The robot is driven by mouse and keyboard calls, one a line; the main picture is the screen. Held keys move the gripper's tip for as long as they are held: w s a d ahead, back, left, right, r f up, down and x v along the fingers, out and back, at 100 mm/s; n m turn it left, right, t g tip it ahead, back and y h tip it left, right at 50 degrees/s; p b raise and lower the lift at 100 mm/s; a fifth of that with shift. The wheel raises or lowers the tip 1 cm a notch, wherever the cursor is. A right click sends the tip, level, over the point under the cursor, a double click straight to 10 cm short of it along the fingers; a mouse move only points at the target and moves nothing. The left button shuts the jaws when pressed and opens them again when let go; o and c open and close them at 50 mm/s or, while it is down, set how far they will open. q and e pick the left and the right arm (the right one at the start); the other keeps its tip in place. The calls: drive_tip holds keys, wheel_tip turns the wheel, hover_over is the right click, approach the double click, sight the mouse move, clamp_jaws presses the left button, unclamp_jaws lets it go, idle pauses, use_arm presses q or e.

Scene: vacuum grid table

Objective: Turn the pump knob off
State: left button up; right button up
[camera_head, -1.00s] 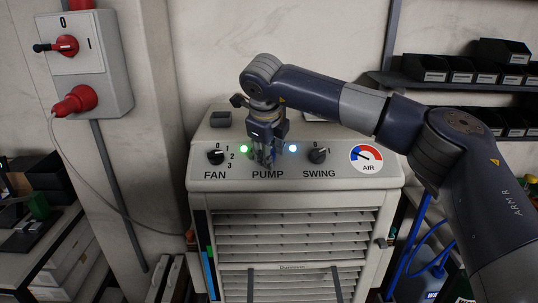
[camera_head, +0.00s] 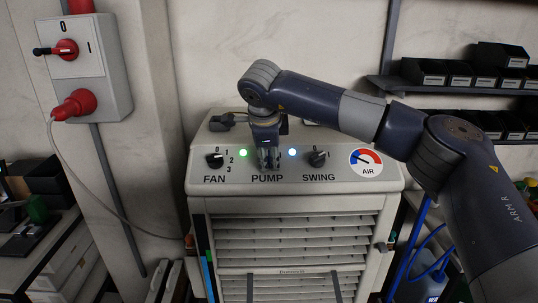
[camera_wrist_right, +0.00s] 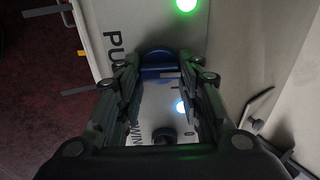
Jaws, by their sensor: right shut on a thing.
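The cooler's front panel (camera_head: 340,180) has a PUMP label between the FAN and SWING labels. My right gripper (camera_head: 268,166) comes down onto the panel just above the PUMP label and hides the pump knob in the head view. In the right wrist view the pump knob (camera_wrist_right: 158,72) shows as a dark, bluish rounded piece between the two fingertips of my right gripper (camera_wrist_right: 158,65). The fingers are shut on it. Its exact setting cannot be read. My left gripper is not in view.
The FAN knob (camera_head: 214,160) is left of the gripper and the SWING knob (camera_head: 318,158) right of it. A green light (camera_head: 243,153) and a bluish-white light (camera_head: 292,153) flank the gripper.

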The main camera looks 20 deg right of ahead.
idle(0.3)
drive_tip(key=o, duration=1.1)
drive_tip(key=v, duration=1.2)
drive_tip(key=shift+s, duration=0.1)
